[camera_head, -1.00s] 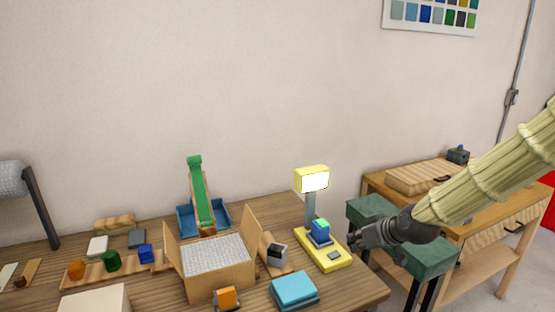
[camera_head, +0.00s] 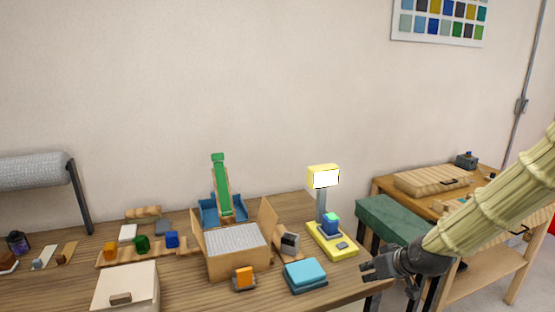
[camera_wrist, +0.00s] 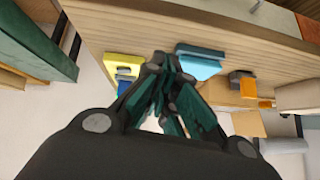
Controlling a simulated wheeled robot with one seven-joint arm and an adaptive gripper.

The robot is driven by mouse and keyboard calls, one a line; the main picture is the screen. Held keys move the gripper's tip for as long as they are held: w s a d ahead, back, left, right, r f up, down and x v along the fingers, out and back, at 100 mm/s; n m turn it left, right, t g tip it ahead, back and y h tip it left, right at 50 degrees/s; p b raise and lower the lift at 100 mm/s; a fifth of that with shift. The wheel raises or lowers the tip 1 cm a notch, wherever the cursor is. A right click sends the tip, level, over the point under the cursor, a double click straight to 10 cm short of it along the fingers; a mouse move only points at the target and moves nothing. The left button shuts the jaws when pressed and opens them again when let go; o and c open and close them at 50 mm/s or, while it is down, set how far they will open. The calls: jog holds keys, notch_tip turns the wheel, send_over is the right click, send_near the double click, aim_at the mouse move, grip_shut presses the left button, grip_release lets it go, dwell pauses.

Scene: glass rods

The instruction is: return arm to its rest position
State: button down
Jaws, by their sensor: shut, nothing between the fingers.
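My gripper (camera_head: 370,270) is at the right front corner of the wooden table (camera_head: 345,292), at the lower end of my arm in its pale ribbed sleeve. In the wrist view its dark green fingers (camera_wrist: 162,68) are closed together, with nothing between them. The yellow stand (camera_head: 332,242) with a lit head and a blue-green block (camera_head: 331,223) is on the table to the left of my gripper. The light blue pad (camera_head: 304,273) lies in front of it. In the wrist view the blue pad (camera_wrist: 200,58) shows just beyond the fingers.
An open cardboard box (camera_head: 237,261), an orange block (camera_head: 244,277) and a green ramp in a blue tray (camera_head: 208,212) stand on the table. A green-topped stool (camera_head: 390,217) and a second wooden bench (camera_head: 397,187) stand behind my arm. Grey floor shows beyond the table's right end.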

jog(key=s+a+f+m+g+h, duration=0.1)
jog(key=s+f+g, duration=0.1)
jog(key=s+f, duration=0.75)
jog(key=s+a+f+m+g, duration=0.15)
jog(key=s+f, duration=0.45)
jog(key=f, duration=0.7)
jog(key=s+f+g+h, duration=0.1)
jog(key=s+f, duration=0.3)
jog(key=s, duration=0.4)
jog(key=s+f+g, duration=0.1)
jog(key=s+f, duration=0.4)
jog(key=s, duration=0.3)
jog(key=s+f+m+g+h, duration=0.1)
jog(key=s+f, duration=0.3)
jog(key=s, duration=0.4)
jog(key=shift+s+d+f+g+h, duration=0.25)
jog(key=shift+g+h, duration=0.05)
jog(key=shift+g, duration=0.25)
